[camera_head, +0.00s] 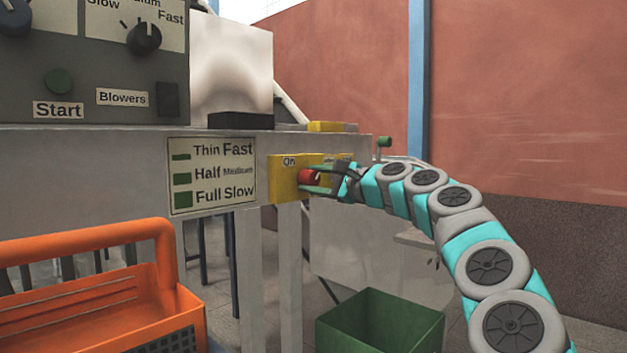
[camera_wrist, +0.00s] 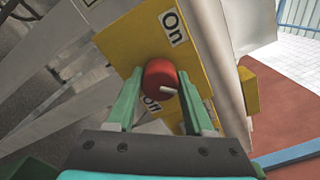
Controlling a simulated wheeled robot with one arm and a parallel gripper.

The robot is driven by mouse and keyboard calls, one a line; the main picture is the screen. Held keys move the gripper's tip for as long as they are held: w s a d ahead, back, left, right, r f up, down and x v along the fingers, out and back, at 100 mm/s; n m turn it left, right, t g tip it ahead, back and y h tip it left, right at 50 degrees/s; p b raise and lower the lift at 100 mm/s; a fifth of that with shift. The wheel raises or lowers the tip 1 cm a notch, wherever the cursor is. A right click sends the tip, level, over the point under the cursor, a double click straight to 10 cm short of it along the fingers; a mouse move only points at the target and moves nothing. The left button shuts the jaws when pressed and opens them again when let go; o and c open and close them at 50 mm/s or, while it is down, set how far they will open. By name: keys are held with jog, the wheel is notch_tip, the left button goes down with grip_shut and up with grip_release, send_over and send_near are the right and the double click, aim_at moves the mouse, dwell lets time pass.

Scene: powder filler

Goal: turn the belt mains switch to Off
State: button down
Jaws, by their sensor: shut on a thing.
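The belt mains switch is a red rotary knob (camera_wrist: 160,76) on a yellow plate (camera_wrist: 140,32) marked On and Off. In the wrist view, a short white mark on the knob points to the right, toward neither label clearly. My gripper (camera_wrist: 159,80) has one green finger on each side of the knob and is shut on it. In the head view, the red knob (camera_head: 308,176) shows on the yellow plate (camera_head: 283,178) at the machine's edge. My gripper (camera_head: 320,182) reaches it from the right. The Off label is partly covered in the wrist view.
A grey control panel (camera_head: 90,70) and a Thin/Half/Full chart (camera_head: 212,177) are left of the switch. An orange crate (camera_head: 90,240) stands at lower left. A green bin (camera_head: 380,322) is below my arm. Another yellow box (camera_wrist: 249,90) sits beside the plate.

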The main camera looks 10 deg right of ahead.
jog(key=shift+n, duration=0.3)
jog(key=n+b, duration=0.1)
jog(key=n, duration=0.3)
jog(key=shift+f+b, duration=0.2)
jog(key=shift+b, duration=0.15)
jog(key=n+b, duration=0.2)
jog(key=n, duration=0.2)
jog(key=shift+n, duration=0.4)
jog(key=n+b, duration=0.1)
jog(key=n, duration=0.1)
jog(key=shift+f+n+b, duration=0.1)
jog(key=shift+n+b, duration=0.2)
jog(key=shift+n, duration=0.1)
jog(key=shift+n+b, duration=0.45)
jog(key=shift+n, duration=0.45)
jog(key=shift+n+b, duration=0.3)
jog(key=shift+n, duration=0.5)
jog(key=shift+n+b, duration=0.45)
jog(key=shift+n, duration=0.65)
jog(key=shift+r, duration=0.2)
